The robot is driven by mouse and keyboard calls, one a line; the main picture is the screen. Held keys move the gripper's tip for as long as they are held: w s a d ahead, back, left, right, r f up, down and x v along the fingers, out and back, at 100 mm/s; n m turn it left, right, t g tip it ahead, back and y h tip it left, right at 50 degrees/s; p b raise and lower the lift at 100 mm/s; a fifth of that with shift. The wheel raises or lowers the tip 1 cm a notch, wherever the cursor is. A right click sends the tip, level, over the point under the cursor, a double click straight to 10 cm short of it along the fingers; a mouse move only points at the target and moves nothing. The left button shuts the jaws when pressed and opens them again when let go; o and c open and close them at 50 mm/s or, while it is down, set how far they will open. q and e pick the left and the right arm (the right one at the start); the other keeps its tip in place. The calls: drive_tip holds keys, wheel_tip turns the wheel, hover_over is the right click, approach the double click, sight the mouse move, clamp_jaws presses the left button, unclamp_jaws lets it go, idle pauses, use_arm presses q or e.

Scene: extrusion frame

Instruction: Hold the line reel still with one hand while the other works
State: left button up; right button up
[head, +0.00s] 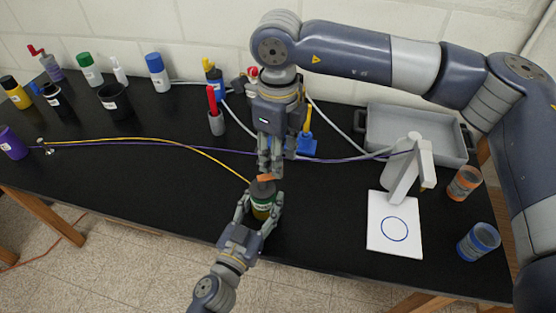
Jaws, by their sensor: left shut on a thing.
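The line reel (262,208), a small upright cylinder with a dark top and green and yellow on its side, stands near the table's front edge. The end of a yellow line meets it. My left gripper (261,204) comes from below and is shut on the reel, with a finger on each side. My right gripper (270,170) points down just above the reel's top. An orange piece (266,177) shows at its fingertips. I cannot tell whether the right fingers grip it. The fingers hide part of the reel.
The yellow line (150,139) and a purple line (220,149) cross the black table (130,170). Several bottles and cups stand at the back left. A grey tray (375,128), a white stand (402,175), a white circle-marked sheet (394,247) and two jars (478,243) are at right.

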drive_tip(key=shift+f, duration=1.25)
clamp_jaws()
drive_tip(key=shift+w+n, duration=0.1)
drive_tip(key=shift+n, duration=0.3)
drive_tip(key=shift+w+a+n, duration=0.2)
drive_tip(key=shift+w+n, duration=0.1)
drive_tip(key=shift+n, duration=0.85)
drive_tip(key=shift+w+a+n, duration=0.25)
drive_tip(key=shift+w+n, duration=0.1)
drive_tip(key=shift+n, duration=0.85)
drive_tip(key=shift+w+a+n, duration=0.2)
drive_tip(key=shift+w+n, duration=0.1)
drive_tip(key=shift+n, duration=0.85)
drive_tip(key=shift+r, duration=0.1)
